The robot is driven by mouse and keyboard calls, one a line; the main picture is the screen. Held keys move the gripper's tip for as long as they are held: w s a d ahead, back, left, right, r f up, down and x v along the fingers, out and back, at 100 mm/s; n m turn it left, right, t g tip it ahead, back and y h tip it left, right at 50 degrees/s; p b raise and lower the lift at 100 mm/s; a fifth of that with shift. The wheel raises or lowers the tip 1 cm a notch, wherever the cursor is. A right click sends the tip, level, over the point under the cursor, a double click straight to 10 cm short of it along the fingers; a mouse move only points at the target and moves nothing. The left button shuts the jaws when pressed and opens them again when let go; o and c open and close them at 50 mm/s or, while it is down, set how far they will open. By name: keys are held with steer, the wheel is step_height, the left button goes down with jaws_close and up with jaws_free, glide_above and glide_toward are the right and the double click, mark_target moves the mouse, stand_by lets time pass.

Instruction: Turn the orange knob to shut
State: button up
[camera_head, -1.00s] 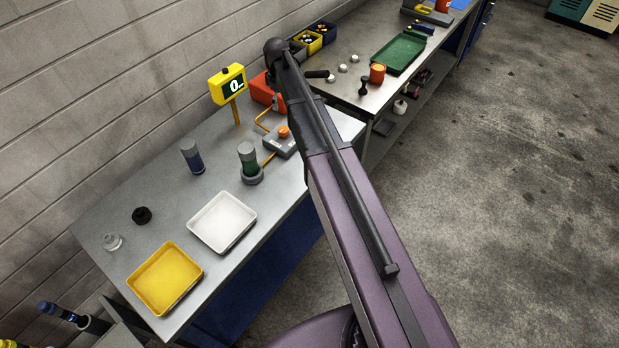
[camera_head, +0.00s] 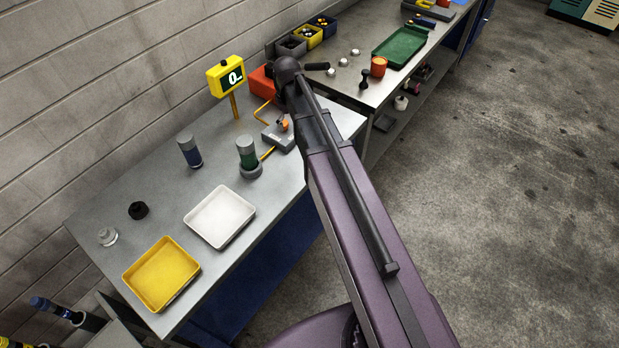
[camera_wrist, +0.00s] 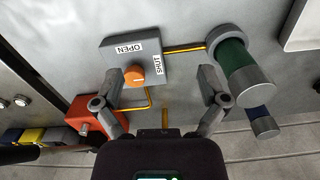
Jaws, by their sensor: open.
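The orange knob (camera_wrist: 134,76) sits on a grey box (camera_wrist: 120,52) with white OPEN and SHUT labels, OPEN on the top part of its face and SHUT to the right of the knob. The pointing direction of the knob is too small to tell. My gripper (camera_wrist: 160,80) is open and empty, its fingers spread wide; the knob lies nearer the left finger, and no contact shows. In the head view the knob (camera_head: 284,124) and box (camera_head: 275,137) are on the bench, just below my arm's end, which hides most of the gripper.
A green-bodied cylinder (camera_head: 247,152) joins the box by a yellow pipe. A yellow display (camera_head: 227,78) on a post and a red box (camera_head: 262,83) stand behind. A blue cylinder (camera_head: 189,150), white tray (camera_head: 220,216) and yellow tray (camera_head: 161,274) are to the left.

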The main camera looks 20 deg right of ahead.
steer(key=s+f+m+b, duration=0.2)
steer(key=s+m, duration=0.1)
steer(key=s, duration=0.6)
steer(key=s+f+m+b, duration=0.2)
steer(key=s+f+m, duration=0.1)
steer(key=s, duration=0.6)
steer(key=shift+s+d+b, duration=0.2)
steer(key=shift+b, duration=0.2)
